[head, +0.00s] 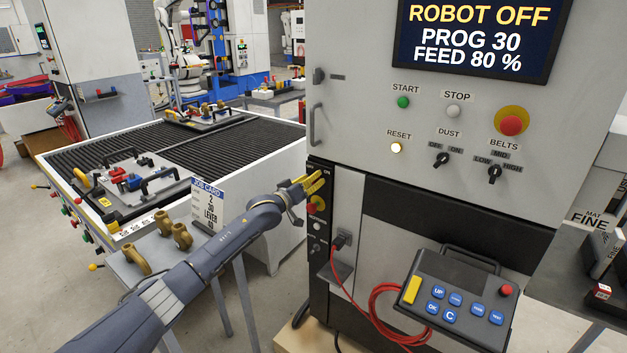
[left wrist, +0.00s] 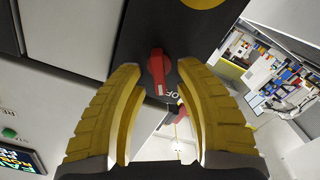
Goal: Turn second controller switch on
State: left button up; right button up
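A red rotary switch handle (left wrist: 157,72) with a white mark sits on a black panel (left wrist: 136,48) in the left wrist view. Part of a label is visible near its lower end. My left gripper (left wrist: 158,76) is open, its yellow fingertips on either side of the handle with a gap at each side; I cannot tell how deep they reach. In the head view my left gripper (head: 313,183) is at the upper left edge of the controller cabinet's lower part and hides the switch handle. The display (head: 480,38) reads ROBOT OFF. My right gripper is not in view.
A red knob on yellow (head: 316,206) is just below the gripper. A teach pendant (head: 450,300) with a red cable (head: 385,305) hangs on the cabinet front. A fixture table (head: 200,150) with a job card (head: 208,205) stands to the left.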

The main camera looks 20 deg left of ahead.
pick_arm(q)
jog(key=shift+w+d, duration=0.15)
jog(key=shift+w, duration=0.25)
jog(key=shift+c, duration=0.3)
grip_shut()
